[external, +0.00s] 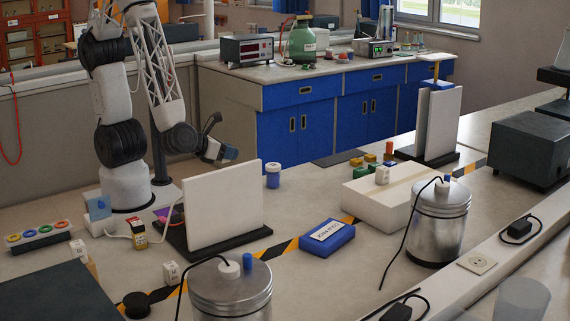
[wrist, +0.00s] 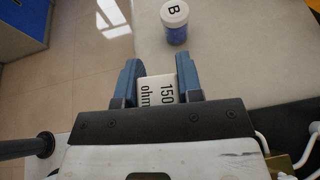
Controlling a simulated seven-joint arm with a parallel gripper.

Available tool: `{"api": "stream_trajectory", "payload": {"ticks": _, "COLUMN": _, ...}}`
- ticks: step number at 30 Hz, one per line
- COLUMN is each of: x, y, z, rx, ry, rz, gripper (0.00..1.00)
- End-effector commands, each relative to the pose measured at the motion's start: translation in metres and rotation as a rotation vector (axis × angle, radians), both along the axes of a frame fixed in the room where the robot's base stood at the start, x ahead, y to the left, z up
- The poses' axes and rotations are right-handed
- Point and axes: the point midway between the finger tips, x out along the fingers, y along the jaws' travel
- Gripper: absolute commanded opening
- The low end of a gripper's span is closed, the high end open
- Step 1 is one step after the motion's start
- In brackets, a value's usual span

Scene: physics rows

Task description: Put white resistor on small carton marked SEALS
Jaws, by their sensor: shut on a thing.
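The white resistor (wrist: 162,88), a white block marked "150 ohm", sits between the two blue fingers of my gripper (wrist: 161,82) in the wrist view. My gripper is shut on it, with its printed face toward the camera. In the external view my gripper (external: 226,153) is raised behind the upright white panel, and I cannot make out the resistor there. No label reading SEALS is legible.
An upright white panel (external: 225,205) on a black base stands in front of my gripper. A blue jar (external: 272,175) with a white lid marked B (wrist: 174,12) is near. A blue labelled box (external: 327,237) and metal cans (external: 438,225) stand on the bench.

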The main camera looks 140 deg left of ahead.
Motion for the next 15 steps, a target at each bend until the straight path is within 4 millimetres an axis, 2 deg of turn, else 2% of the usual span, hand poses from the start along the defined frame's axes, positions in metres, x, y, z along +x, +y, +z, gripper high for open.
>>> {"api": "stream_trajectory", "payload": {"ticks": 1, "x": 0.001, "y": 0.0, "z": 0.013, "rx": 0.001, "ry": -0.008, "rz": 0.0, "gripper": 0.1}}
{"api": "stream_trajectory", "payload": {"ticks": 6, "x": 0.0, "y": 0.0, "z": 0.042, "rx": 0.001, "ry": -0.005, "rz": 0.0, "gripper": 0.1}}
{"api": "stream_trajectory", "payload": {"ticks": 15, "x": 0.0, "y": 0.0, "z": 0.076, "rx": 0.0, "ry": -0.003, "rz": 0.0, "gripper": 0.1}}
